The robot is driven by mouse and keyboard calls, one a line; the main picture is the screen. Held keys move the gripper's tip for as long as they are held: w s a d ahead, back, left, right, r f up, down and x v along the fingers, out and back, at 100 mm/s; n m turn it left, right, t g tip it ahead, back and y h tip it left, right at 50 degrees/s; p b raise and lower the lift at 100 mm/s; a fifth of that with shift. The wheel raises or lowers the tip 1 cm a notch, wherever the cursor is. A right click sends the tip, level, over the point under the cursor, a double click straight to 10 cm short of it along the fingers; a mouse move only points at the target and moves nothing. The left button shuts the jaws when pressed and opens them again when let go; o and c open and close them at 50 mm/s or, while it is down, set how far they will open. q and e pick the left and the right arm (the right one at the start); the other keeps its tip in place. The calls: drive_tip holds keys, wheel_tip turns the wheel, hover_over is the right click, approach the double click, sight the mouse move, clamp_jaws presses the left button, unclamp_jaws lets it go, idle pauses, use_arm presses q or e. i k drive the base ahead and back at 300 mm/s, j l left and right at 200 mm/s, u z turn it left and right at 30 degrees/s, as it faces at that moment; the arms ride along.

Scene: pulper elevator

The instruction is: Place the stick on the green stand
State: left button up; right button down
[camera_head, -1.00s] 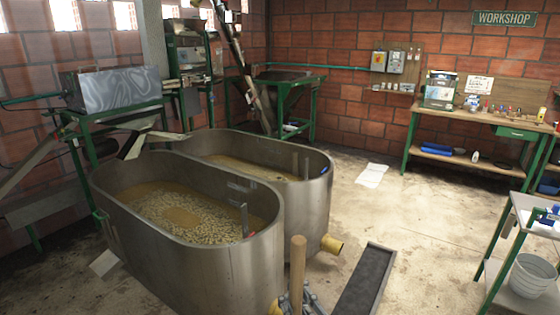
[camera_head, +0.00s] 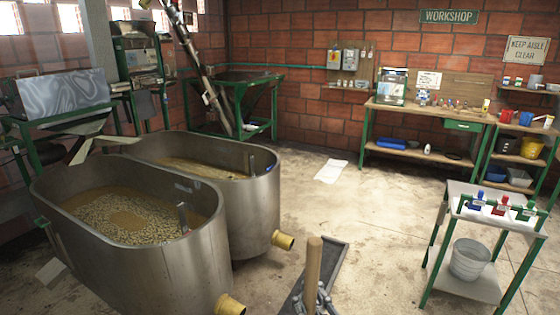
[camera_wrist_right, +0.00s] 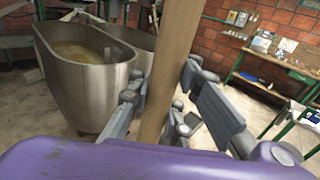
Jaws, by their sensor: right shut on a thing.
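The stick (camera_head: 314,262) is a light brown wooden rod, held nearly upright at the bottom middle of the head view. My right gripper (camera_head: 317,302) is shut around its lower part. In the right wrist view the stick (camera_wrist_right: 175,62) runs up between the grey fingers, slightly tilted. On the small green-legged table at the right stand a blue, a red and a green holder in a row. The green stand (camera_head: 526,211) is the rightmost, well away from the stick. Its details are too small to tell. My left gripper is not in view.
Two metal tubs (camera_head: 215,252) stand at left. Open floor (camera_head: 375,235) lies between the strip and the table.

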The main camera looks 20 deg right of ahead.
sight(494, 197)
drive_tip(key=l+z, duration=0.15)
drive_tip(key=l, duration=0.3)
drive_tip(key=i+l+z, duration=0.2)
drive_tip(key=l, duration=0.25)
drive_tip(key=i+l+z, duration=0.1)
drive_tip(key=l, duration=0.2)
drive_tip(key=i+l+z, duration=0.15)
drive_tip(key=l, duration=0.15)
drive_tip(key=i+l+z, duration=0.25)
drive_tip(key=i, duration=0.25)
drive_tip(key=i+l+z, duration=0.15)
drive_tip(key=i, duration=0.3)
drive_tip(key=i+l+z, duration=0.2)
drive_tip(key=i, duration=0.2)
